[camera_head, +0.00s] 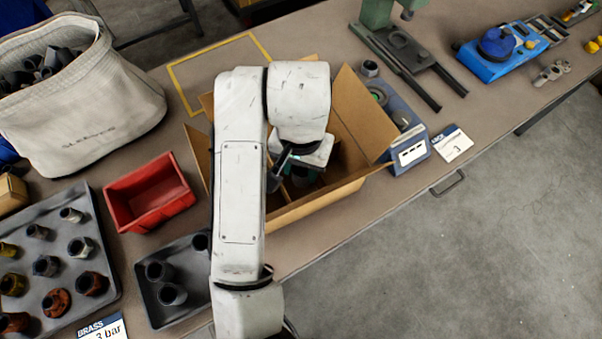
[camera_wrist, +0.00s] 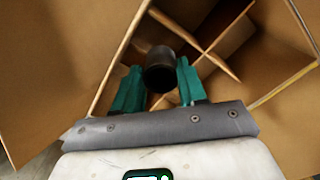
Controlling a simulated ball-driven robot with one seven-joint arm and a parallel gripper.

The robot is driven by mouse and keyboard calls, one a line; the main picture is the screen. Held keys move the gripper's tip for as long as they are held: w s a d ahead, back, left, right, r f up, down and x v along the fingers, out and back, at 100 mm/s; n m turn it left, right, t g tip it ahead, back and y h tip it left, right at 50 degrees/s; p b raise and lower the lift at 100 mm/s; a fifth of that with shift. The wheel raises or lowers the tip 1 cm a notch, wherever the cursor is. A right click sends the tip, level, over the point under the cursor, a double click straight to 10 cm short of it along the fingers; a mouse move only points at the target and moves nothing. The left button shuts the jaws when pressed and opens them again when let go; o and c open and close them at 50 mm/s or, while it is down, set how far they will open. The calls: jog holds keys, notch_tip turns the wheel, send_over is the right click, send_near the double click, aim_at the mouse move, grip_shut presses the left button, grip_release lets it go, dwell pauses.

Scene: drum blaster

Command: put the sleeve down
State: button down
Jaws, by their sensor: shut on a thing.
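My gripper (camera_wrist: 158,88) has teal fingers and is shut on a dark cylindrical sleeve (camera_wrist: 160,70), seen in the wrist view. The gripper points down into an open cardboard box (camera_head: 330,208) with crossed dividers (camera_wrist: 206,52). The sleeve shows over the dividers; I cannot tell whether it touches them or the box floor. In the head view my arm covers much of the box, and the sleeve is hidden there.
A red bin (camera_head: 148,195) and a dark tray (camera_head: 150,300) with dark sleeves stand left of the box. A larger tray (camera_head: 95,215) holds several fittings. A canvas bag (camera_head: 110,110) is at upper left. A blue-grey device (camera_head: 408,155) stands close right of the box.

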jog(key=shift+f, duration=1.7)
jog(key=shift+f+b, duration=0.3)
jog(key=shift+f, duration=0.35)
jog(key=c, duration=0.6)
grip_release()
jog(key=shift+r, duration=0.1)
notch_tip(320, 180, up, 13)
jog(key=p, duration=0.2)
jog(key=shift+p, duration=0.35)
